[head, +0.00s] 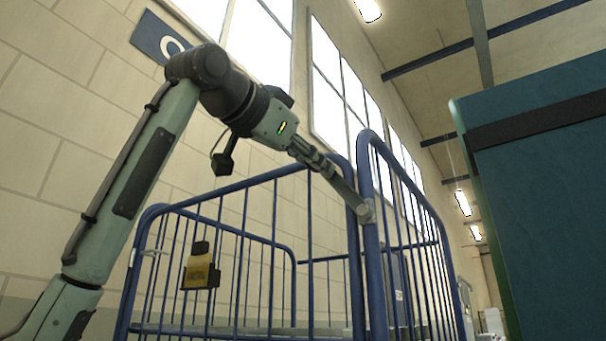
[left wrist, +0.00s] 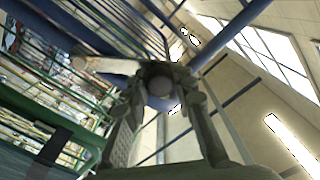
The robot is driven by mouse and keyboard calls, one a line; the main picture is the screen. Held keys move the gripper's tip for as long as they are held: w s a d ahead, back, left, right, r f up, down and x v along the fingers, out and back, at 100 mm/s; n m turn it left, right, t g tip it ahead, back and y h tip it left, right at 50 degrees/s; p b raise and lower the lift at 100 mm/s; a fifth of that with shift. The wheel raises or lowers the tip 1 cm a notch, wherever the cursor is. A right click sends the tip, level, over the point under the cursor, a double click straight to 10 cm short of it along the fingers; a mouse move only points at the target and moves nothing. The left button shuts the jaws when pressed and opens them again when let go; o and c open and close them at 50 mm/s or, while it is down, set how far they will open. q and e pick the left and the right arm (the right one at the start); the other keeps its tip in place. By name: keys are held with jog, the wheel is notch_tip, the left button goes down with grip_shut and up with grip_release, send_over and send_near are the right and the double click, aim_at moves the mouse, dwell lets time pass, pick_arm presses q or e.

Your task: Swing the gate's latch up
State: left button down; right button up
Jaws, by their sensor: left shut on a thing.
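The gate (head: 415,250) is a blue barred panel standing swung out at the right corner of a blue cage trolley. Its latch (head: 350,195) is a short grey bar sloping up and left from a round pivot on the gate's near post. My left gripper (head: 327,168) reaches down from the upper left and is shut on the latch's free upper end. In the left wrist view, the rounded end of the latch (left wrist: 160,86) sits between the two fingers, and a pale bar runs left from it. The fingers hide part of the latch. My right gripper is out of view.
The cage trolley (head: 235,236) has blue bars, with a yellow and black holder (head: 201,268) hanging on its near side. A large dark teal box (head: 545,180) stands close at the right. A pale block wall (head: 60,110) with windows is behind.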

pick_arm(q)
jog(key=d+m, duration=0.1)
jog(key=s+d+r+m, duration=0.1)
jog(key=m, duration=0.1)
jog(key=s+d+r+m, duration=0.1)
jog(key=shift+s, duration=0.1)
jog(key=shift+s+d+m, duration=0.35)
jog(key=shift+d+m, duration=0.15)
jog(key=shift+m, duration=0.3)
jog(key=shift+s+d+m, duration=0.35)
jog(key=shift+d+m, duration=0.1)
jog(key=shift+m, duration=0.35)
jog(key=c, duration=1.2)
grip_release()
jog(key=shift+s+d, duration=0.1)
jog(key=v, duration=1.2)
